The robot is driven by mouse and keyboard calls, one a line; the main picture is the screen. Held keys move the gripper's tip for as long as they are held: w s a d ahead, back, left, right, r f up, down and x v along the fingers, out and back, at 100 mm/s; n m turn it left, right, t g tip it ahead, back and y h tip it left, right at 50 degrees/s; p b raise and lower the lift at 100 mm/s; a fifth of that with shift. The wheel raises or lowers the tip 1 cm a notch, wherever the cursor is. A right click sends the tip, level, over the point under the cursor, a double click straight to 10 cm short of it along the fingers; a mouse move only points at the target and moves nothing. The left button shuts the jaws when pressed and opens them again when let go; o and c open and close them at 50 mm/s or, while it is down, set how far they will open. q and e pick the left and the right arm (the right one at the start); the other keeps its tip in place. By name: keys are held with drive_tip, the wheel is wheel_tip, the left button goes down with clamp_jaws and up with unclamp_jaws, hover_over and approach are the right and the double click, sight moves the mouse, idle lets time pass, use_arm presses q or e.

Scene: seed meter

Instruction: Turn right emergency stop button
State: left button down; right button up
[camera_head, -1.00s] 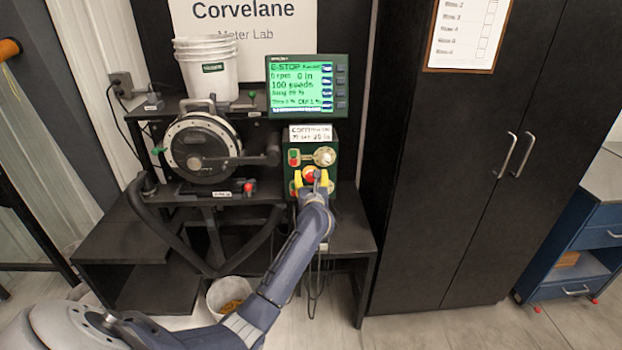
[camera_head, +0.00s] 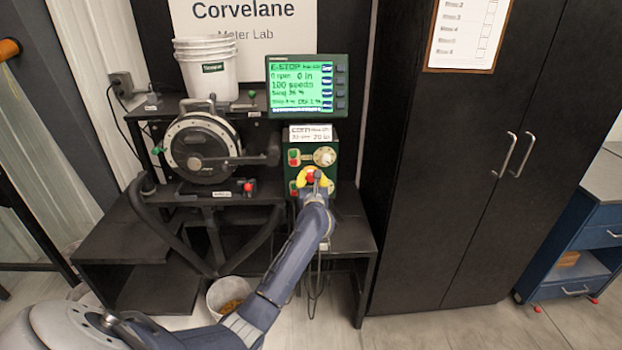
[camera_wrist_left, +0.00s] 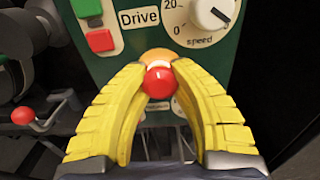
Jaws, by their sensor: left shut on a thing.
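The right emergency stop button (camera_head: 311,175) is a red knob on the lower part of the green control box, below the monitor. In the left wrist view the round red knob (camera_wrist_left: 159,83) sits in front of an orange-yellow base (camera_wrist_left: 158,56). My left gripper (camera_head: 314,180) reaches it from the front. In the wrist view its two yellow fingers (camera_wrist_left: 160,77) curve in from both sides, with their tips shut on the red knob. Part of the knob's sides and base is hidden by the fingers. My right gripper is not in view.
The green box carries Drive buttons (camera_wrist_left: 99,40) and a speed dial (camera_wrist_left: 213,11) above the knob. The monitor (camera_head: 298,87) reads E-STOP. A seed meter disc (camera_head: 200,149) and a smaller red knob (camera_head: 249,187) stand left. A black cabinet (camera_head: 440,200) stands close on the right.

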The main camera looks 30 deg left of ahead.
use_arm(q)
drive_tip(key=shift+m, duration=2.9)
drive_tip(key=shift+r, duration=0.1)
drive_tip(key=c, duration=0.9)
unclamp_jaws()
drive_tip(key=v, duration=1.2)
